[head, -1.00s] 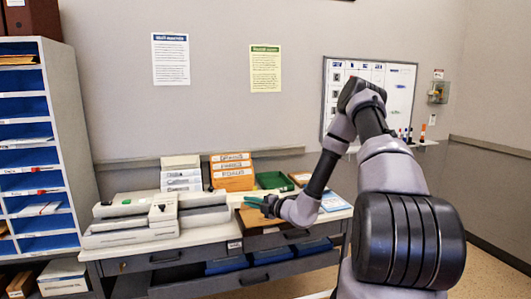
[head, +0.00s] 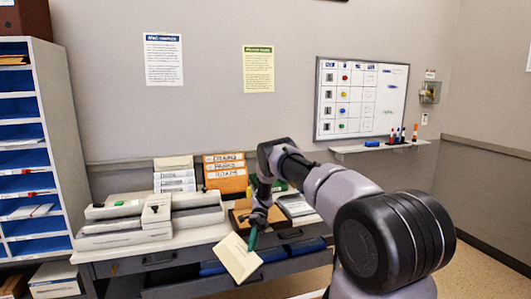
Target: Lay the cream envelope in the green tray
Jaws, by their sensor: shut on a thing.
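The cream envelope (head: 237,259) hangs tilted in front of the desk's front edge. My gripper (head: 251,242), with green fingers, is shut on the envelope's upper right edge. The green tray (head: 281,187) stands at the back of the desk, right of the orange binders. My arm hides most of it, so I cannot see inside it. The gripper and envelope are in front of the tray and lower in the picture.
A brown wooden tray (head: 240,222) is on the desk behind my gripper. Grey office machines (head: 125,224) fill the desk's left part. A grey tray with papers (head: 296,206) lies to the right. Pigeonholes (head: 28,160) stand at far left.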

